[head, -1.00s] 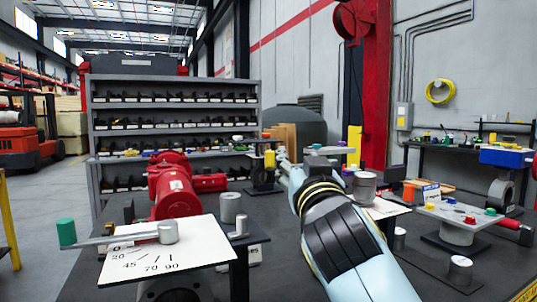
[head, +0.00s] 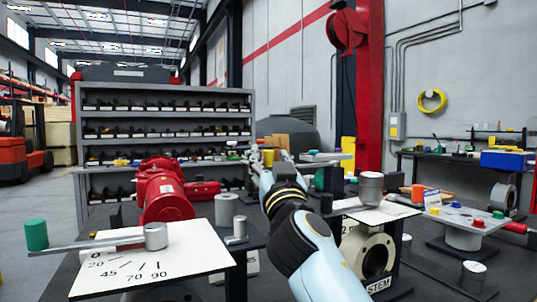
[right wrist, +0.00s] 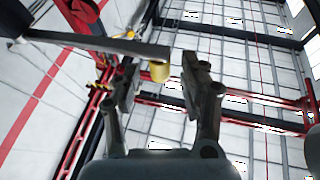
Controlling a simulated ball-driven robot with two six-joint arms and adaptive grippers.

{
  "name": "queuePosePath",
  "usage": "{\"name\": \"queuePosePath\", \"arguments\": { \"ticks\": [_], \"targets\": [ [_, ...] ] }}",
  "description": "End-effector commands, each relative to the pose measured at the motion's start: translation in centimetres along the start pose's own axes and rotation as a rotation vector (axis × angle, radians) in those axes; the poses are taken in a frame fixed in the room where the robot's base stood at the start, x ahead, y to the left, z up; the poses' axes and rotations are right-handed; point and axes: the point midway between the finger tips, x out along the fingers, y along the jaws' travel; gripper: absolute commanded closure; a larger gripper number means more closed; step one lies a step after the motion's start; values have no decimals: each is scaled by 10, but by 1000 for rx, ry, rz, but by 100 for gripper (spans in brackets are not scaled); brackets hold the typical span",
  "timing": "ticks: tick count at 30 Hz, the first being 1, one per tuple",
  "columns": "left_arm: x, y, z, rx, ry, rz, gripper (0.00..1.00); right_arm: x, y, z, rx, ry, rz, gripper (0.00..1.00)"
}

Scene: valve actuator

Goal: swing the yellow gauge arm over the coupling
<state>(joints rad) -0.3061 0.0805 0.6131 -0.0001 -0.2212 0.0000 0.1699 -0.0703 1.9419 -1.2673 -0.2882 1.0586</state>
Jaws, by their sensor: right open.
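The yellow knob (head: 268,158) of the yellow gauge arm shows at the back of the bench in the head view, beside the tip of my right gripper (head: 283,158). In the right wrist view the arm is a grey bar (right wrist: 110,42) coming in from the left, and its yellow knob (right wrist: 160,72) sits at its end. My right gripper (right wrist: 161,72) is open, with the knob seen between its two fingertips. I cannot tell whether a finger touches it. The coupling cannot be made out for sure. My left gripper is not in view.
A white dial plate (head: 190,262) with a green-knobbed bar (head: 95,243) stands front left, by a red actuator (head: 163,195). A grey cylinder on a white plate (head: 385,212) and a plate with coloured knobs (head: 465,218) stand on the right.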

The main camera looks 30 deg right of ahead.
Motion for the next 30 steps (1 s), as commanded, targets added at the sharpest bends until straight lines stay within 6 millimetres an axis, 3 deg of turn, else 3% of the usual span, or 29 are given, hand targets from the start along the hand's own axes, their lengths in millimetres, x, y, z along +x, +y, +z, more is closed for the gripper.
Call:
{"name": "queuePosePath", "arguments": {
  "ticks": [6,15,25,30],
  "targets": [
    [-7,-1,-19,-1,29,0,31,22,0,-1,0,1,0,56],
    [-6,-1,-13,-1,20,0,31,24,0,0,1,0,0,56],
    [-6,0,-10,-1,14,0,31,24,0,0,1,0,0,98],
    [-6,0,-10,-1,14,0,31,24,0,0,1,0,0,100]
  ]
}}
